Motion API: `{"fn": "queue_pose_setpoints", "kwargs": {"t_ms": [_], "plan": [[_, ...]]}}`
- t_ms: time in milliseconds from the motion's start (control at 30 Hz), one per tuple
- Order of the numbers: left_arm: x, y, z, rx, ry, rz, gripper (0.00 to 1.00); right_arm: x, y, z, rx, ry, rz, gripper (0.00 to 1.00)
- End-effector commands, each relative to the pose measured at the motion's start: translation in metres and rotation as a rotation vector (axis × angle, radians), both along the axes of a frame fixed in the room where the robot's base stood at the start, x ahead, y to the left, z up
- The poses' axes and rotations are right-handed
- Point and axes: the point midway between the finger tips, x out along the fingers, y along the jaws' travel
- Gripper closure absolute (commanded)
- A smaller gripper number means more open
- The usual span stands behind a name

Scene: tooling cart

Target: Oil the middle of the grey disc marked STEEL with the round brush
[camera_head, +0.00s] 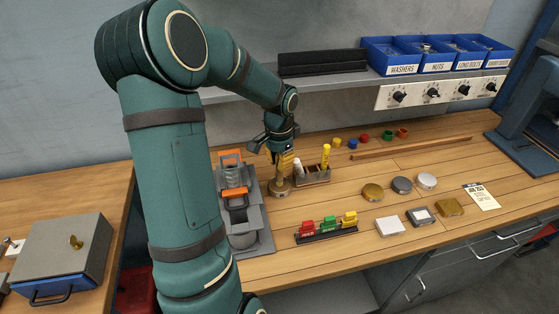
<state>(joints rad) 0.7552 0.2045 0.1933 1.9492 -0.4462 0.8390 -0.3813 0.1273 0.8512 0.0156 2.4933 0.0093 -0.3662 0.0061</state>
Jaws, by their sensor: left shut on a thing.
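My left gripper (280,149) points down, shut on a yellow-handled brush (284,161). The brush stands over a small brass-coloured pot (280,189); its tip is hidden, and I cannot tell whether it is inside the pot. Three round discs lie on the bench to the right: a brass-coloured one (373,192), a darker grey one (402,184) and a pale silver one (427,181). Their markings are too small to read, so I cannot tell which says STEEL. My right gripper is not in view.
A brush holder (313,178) with another yellow handle (326,156) stands just right of the pot. A grey fixture with orange clamps (234,193) is left. Square plates (390,227) lie before the discs; a rack of coloured blocks (327,232) is near the front edge.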

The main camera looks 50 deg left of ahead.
Motion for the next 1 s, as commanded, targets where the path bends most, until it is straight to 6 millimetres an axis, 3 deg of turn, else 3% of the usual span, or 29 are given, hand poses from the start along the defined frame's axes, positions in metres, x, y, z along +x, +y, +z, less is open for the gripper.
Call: {"fn": "queue_pose_setpoints", "kwargs": {"t_ms": [567,1000], "plan": [[0.0,-0.001,-0.001,-0.003,0.002,0.0,1.0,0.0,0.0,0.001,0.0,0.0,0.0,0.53],[0.0,0.0,0.029,-0.001,0.001,0.001,1.0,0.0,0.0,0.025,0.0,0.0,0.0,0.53]]}}
